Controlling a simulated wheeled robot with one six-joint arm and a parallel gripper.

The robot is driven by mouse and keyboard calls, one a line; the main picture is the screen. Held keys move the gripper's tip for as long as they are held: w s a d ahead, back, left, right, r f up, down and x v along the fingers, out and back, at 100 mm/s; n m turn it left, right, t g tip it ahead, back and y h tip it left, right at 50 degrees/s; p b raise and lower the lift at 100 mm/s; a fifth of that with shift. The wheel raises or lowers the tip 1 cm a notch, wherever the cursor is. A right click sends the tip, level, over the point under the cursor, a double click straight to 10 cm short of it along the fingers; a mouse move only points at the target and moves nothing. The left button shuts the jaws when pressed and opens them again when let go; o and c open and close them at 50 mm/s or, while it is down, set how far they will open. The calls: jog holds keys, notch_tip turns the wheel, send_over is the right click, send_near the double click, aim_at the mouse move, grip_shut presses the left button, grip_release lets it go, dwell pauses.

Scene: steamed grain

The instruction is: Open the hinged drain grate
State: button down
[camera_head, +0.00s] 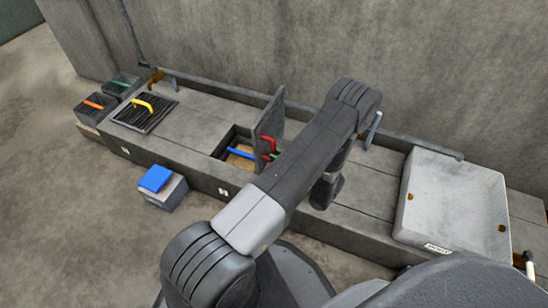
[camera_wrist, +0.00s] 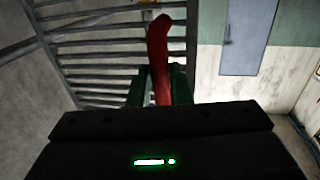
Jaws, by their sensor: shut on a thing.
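The hinged grate (camera_head: 268,121) stands raised, close to upright, at the right edge of a square opening (camera_head: 228,143) in the concrete bench. Its red handle (camera_head: 270,143) faces my arm. In the wrist view the grate's dark bars (camera_wrist: 100,50) fill the left and middle. My gripper (camera_wrist: 160,88) is shut on the red handle (camera_wrist: 159,40), which stands between its green fingers. In the head view my arm hides most of the gripper. A blue bar (camera_head: 241,153) and a tan surface show inside the opening.
A slatted grate with a yellow handle (camera_head: 143,104) lies flat at the bench's left. Two dark bins (camera_head: 95,107) stand beyond it. A grey box with a blue top (camera_head: 156,179) stands on the floor in front. A white basin (camera_head: 455,205) is at right. A wall runs behind.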

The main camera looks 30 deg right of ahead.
jog(key=shift+s+d+f, duration=0.2)
jog(key=shift+s+f, duration=0.05)
jog(key=shift+f, duration=0.05)
jog(key=c, duration=1.3)
grip_release()
jog(key=shift+s+r, duration=0.1)
jog(key=v, duration=0.4)
jog(key=p+v, duration=0.1)
jog(key=v, duration=0.4)
jog(key=p+v, duration=0.1)
jog(key=v, duration=0.3)
jog(key=shift+s+d+f, duration=0.15)
jog(key=shift+s+f, duration=0.15)
jog(key=shift+f, duration=0.05)
